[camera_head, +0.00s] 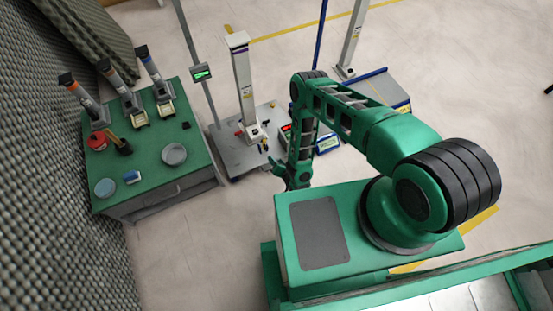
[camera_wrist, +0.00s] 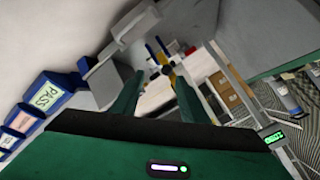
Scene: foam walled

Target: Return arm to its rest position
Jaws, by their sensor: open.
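My green arm shows in the head view, reaching up from its base and bending over, with the forearm hanging down. My gripper (camera_head: 297,180) is at its lower end, small and partly dark, in front of the floor scale. In the wrist view my gripper (camera_wrist: 159,82) has its two green fingers standing apart with nothing between them. The view past the fingers is tilted. No object is held.
A green-topped table (camera_head: 149,165) at left carries several instruments, a grey dish (camera_head: 173,154) and a red item (camera_head: 97,141). A floor scale (camera_head: 240,152) with a white column (camera_head: 243,85) stands behind my gripper. Blue bins (camera_wrist: 45,95) show in the wrist view. Floor between table and base is clear.

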